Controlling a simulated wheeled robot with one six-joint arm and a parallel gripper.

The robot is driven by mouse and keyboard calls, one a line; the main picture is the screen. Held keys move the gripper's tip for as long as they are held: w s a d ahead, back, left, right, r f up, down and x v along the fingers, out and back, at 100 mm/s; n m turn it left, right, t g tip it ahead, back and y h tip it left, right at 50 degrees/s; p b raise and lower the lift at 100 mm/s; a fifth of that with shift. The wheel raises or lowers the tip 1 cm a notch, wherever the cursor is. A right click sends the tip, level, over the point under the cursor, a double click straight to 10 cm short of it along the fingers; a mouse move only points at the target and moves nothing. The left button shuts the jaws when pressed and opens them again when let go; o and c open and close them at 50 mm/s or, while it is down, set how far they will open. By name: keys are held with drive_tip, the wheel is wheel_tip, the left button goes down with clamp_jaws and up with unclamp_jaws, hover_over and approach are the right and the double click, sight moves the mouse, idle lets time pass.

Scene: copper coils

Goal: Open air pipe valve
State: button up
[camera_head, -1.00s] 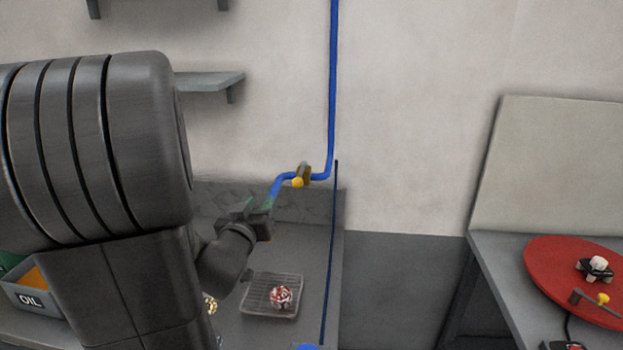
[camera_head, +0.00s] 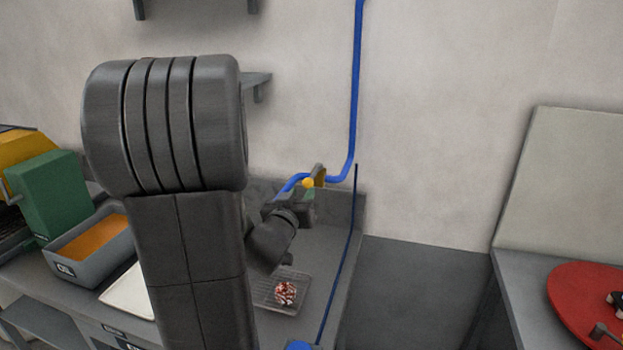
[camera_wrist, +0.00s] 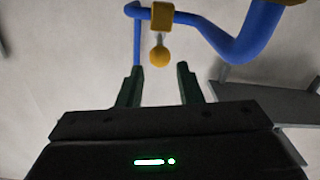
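The blue air pipe (camera_head: 355,90) runs down the wall and bends left at the valve (camera_head: 319,176). The valve is a brass-coloured body with a yellow ball-ended handle (camera_head: 308,183). In the wrist view the valve body (camera_wrist: 162,16) sits on the blue pipe (camera_wrist: 205,27), and its yellow ball (camera_wrist: 160,56) hangs below it. My gripper (camera_wrist: 158,78) is open, with two green fingers apart. The ball appears between and just beyond the fingertips, with nothing held. In the head view my gripper (camera_head: 308,196) is close to the valve, and my arm partly hides the bench.
A wire tray (camera_head: 268,304) with a red-and-white ball (camera_head: 285,292) lies on the bench below. A grey OIL bin (camera_head: 88,262) and a green box (camera_head: 48,195) stand at left. A wall shelf (camera_head: 257,82) is behind my arm. A red disc (camera_head: 580,300) is on the right table.

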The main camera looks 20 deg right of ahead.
sight(311, 178)
drive_tip(key=p+x, duration=0.2)
drive_tip(key=x, duration=0.7)
drive_tip(key=shift+s, duration=0.1)
clamp_jaws()
